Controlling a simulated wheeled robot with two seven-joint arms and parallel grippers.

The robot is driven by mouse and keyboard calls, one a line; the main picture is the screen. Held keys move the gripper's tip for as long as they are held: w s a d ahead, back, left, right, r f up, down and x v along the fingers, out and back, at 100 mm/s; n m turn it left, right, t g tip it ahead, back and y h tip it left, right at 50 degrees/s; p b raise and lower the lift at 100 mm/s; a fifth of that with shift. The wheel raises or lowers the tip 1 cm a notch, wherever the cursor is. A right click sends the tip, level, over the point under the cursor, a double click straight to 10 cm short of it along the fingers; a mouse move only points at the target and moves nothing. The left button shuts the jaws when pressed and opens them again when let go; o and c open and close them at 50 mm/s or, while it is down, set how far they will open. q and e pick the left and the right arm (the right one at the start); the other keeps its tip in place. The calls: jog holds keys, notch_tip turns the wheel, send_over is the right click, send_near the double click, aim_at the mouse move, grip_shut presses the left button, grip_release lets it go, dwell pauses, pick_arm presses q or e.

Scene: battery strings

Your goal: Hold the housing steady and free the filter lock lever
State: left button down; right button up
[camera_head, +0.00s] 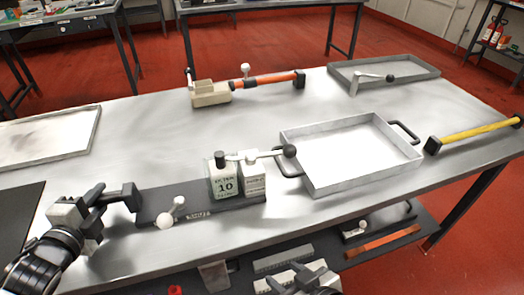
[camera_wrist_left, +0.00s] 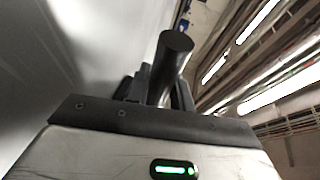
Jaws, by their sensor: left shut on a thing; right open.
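The housing is a long dark grey base (camera_head: 205,207) with a pale block (camera_head: 224,183) marked 10 near its right end. A lever (camera_head: 262,156) with a dark ball knob lies across the block's top and points right. A shorter lever with a white ball (camera_head: 166,221) sits on the base's front side. My left gripper (camera_head: 113,196) is shut on the dark handle (camera_head: 131,196) at the housing's left end. In the left wrist view the handle (camera_wrist_left: 172,62) rises between the fingers. My right gripper (camera_head: 308,276) is open at the bottom edge, partly cut off, below the housing.
A metal tray (camera_head: 345,185) with dark handles stands right of the housing, close to the knob. A yellow bar (camera_head: 480,132) lies further right. A beige fixture with an orange handle (camera_head: 262,80) and a grey tray (camera_head: 435,72) are behind. The table's middle is clear.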

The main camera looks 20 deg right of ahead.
pick_arm(q)
jog(key=shift+r, duration=0.2)
jog(key=shift+s+f, duration=0.1)
jog(key=shift+f, duration=0.45)
dwell(0.6)
dwell(0.4)
